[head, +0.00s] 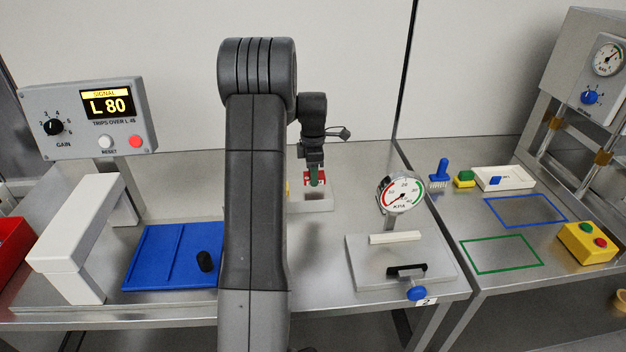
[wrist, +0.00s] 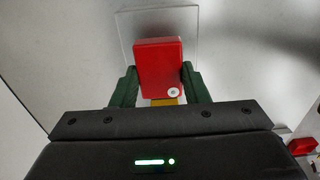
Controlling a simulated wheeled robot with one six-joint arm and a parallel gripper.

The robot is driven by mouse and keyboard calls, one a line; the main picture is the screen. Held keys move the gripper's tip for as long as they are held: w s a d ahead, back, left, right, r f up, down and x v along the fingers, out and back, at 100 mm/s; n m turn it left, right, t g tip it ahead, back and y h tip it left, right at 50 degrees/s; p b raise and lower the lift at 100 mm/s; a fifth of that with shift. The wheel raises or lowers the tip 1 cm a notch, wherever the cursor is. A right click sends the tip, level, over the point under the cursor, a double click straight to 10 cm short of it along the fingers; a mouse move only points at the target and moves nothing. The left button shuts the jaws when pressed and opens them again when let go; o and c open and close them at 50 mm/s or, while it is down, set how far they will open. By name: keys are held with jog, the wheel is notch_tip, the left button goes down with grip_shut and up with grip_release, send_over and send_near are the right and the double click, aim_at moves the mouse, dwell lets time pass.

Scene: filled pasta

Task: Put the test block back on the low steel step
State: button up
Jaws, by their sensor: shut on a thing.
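The test block is a red block (wrist: 159,62) with a small white round mark, held between the two green fingers of my gripper (wrist: 159,84) in the wrist view. In the head view the red block (head: 309,180) shows small behind my arm, with my gripper (head: 316,178) pointing down. The low steel step (head: 318,204) is a pale grey box directly below it. In the wrist view the step (wrist: 184,24) shows behind and around the block. The block looks a little above the step, but contact is hard to tell. My arm hides part of this area in the head view.
A yellow thing (wrist: 164,102) shows near the block, partly hidden. A gauge stand (head: 400,262) is to the right. A blue tray (head: 160,262) with a black cylinder (head: 205,261), a white bridge (head: 72,245) and a signal box (head: 88,118) reading L 80 are to the left.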

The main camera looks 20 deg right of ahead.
jog(key=shift+f, duration=1.55)
jog(key=shift+f, duration=0.1)
jog(key=o, duration=1.1)
jog(key=shift+c, duration=0.2)
notch_tip(320, 180, up, 12)
jog(key=shift+r+b, duration=0.1)
jog(key=shift+b, duration=0.35)
